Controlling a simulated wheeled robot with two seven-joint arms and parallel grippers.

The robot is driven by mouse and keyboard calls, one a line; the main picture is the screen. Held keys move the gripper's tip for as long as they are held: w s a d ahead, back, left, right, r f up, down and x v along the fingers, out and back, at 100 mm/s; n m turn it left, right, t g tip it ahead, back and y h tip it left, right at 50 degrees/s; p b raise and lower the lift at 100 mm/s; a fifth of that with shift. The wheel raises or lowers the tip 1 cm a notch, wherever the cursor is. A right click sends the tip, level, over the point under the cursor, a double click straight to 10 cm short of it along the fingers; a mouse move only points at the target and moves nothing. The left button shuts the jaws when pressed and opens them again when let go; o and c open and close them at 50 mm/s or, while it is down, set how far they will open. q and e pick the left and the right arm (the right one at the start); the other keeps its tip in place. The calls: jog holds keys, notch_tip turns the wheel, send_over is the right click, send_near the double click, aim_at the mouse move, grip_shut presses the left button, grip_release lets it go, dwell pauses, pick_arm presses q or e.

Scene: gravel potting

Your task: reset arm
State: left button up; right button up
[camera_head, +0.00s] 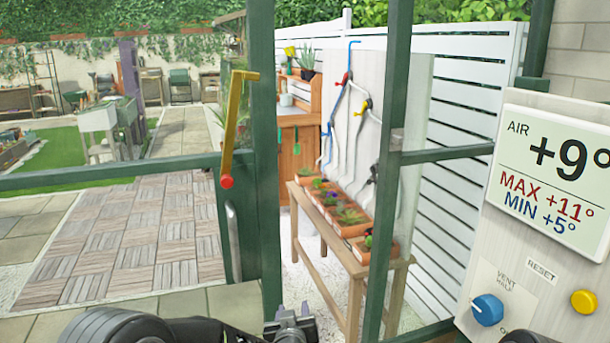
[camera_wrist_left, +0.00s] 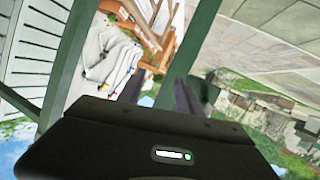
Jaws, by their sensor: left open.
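My left gripper (camera_head: 296,318) shows at the bottom middle of the head view, at the end of my dark arm that comes in from the left. It is low in front of the green door frame (camera_head: 262,180). In the left wrist view my left gripper (camera_wrist_left: 160,90) has its two dark fingers apart, with nothing seen between them. My right gripper does not show in either view.
A yellow handle with a red tip (camera_head: 232,130) hangs on the green frame. A wooden bench (camera_head: 345,262) with potted plants stands beyond it. At the right is a panel with a blue knob (camera_head: 487,310) and a yellow button (camera_head: 584,302). Paving lies open at the left.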

pick_arm(q)
jog(key=s+f+m+g+h, duration=0.25)
jog(key=s+f+g, duration=0.55)
jog(key=s+f, duration=1.25)
jog(key=s+a+f+g, duration=0.1)
jog(key=s+f+g, duration=0.1)
jog(key=s, duration=0.4)
jog(key=s+a+f+n+g+h, duration=0.1)
jog(key=s+f+g, duration=0.1)
jog(key=s+f, duration=0.3)
jog(key=s+a+f+g, duration=0.1)
jog(key=s+f, duration=0.2)
jog(key=s, duration=0.5)
jog(key=shift+s+a+f+n+g+h, duration=0.2)
jog(key=shift+s+a+n+g+h, duration=0.1)
jog(key=shift+n+g+h, duration=0.1)
